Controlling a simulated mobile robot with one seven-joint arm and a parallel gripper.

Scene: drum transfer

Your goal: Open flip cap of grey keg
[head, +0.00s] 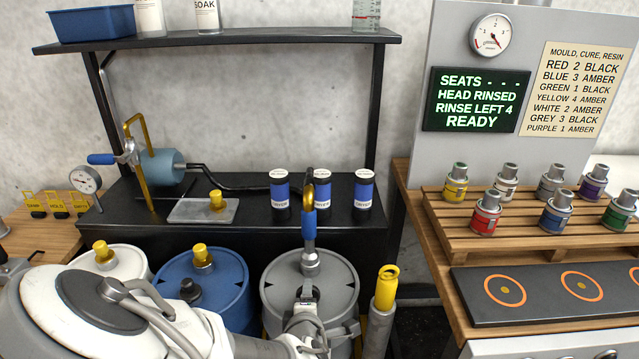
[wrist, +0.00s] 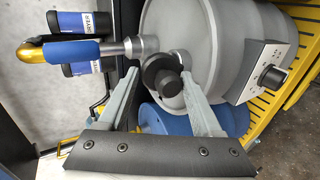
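The grey keg (head: 338,281) stands below the bench in the head view, right of the blue keg. It also fills the upper middle of the wrist view (wrist: 215,35). Its black flip cap (wrist: 165,78) shows near the rim as a round disc with a smaller knob. My gripper (wrist: 156,62) is open, its two fingers spread on either side of the cap, with no clear grip on it. A tap with a blue handle and gold hook (head: 309,218) rises from a metal fitting on the keg. In the head view my arm partly hides the keg top.
A blue keg (head: 232,283) and a white keg (head: 132,264) stand to the left. A yellow-topped grey cylinder (head: 387,290) is close on the right. Dryer cans (head: 363,190) stand on the black bench behind. A control box (wrist: 268,75) is on the grey keg's side.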

